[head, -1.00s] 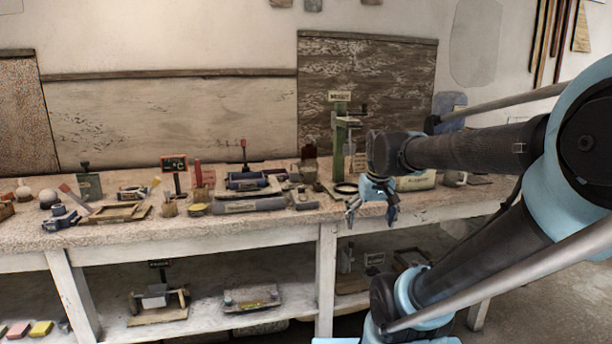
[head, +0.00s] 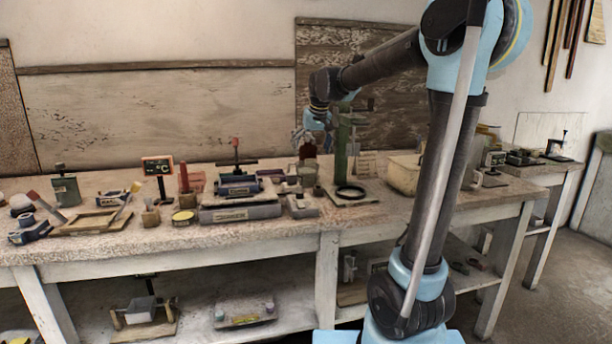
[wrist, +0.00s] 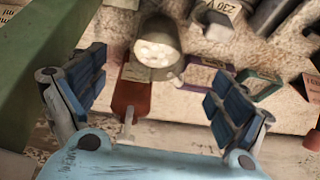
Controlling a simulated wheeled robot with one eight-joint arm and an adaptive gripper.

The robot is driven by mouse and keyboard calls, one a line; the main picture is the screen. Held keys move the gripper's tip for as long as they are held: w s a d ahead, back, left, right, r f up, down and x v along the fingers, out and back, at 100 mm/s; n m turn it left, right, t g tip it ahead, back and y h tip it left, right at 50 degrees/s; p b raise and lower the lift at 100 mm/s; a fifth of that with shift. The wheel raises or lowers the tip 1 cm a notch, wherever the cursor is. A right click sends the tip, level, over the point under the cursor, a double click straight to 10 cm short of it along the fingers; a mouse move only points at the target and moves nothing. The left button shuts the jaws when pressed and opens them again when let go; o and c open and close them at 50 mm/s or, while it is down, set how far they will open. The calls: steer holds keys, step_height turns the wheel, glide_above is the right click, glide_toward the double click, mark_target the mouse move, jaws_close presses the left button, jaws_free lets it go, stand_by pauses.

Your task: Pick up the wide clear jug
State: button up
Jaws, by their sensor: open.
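A grey, see-through round vessel, which looks like the wide clear jug (head: 307,173), stands on the bench left of the green press. It also shows in the wrist view (wrist: 157,42) at upper middle, with pale round shapes at its near end; I cannot make out a handle. My gripper (head: 311,140) is above and behind it in the head view. In the wrist view my gripper (wrist: 156,82) is open, its blue-padded fingers spread left and right, with the vessel ahead between them and apart from both.
The green press (head: 341,158) stands close right of the vessel; its green column (wrist: 45,65) fills the wrist view's left. A grey clamp-like device (head: 238,195) and small blocks crowd the left. A cream tub (head: 404,174) stands further right.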

mark_target(306, 172)
steer(key=x, duration=0.6)
steer(key=shift+w+a, duration=0.2)
steer(key=shift+w, duration=0.25)
steer(key=shift+s+d+x, duration=0.1)
steer(key=shift+x, duration=1.35)
steer(key=shift+s+d+x, duration=0.1)
steer(key=shift+x, duration=1.35)
steer(key=shift+f, duration=0.15)
steer(key=shift+c, duration=0.2)
steer(key=c, duration=1.7)
steer(key=shift+s, duration=0.1)
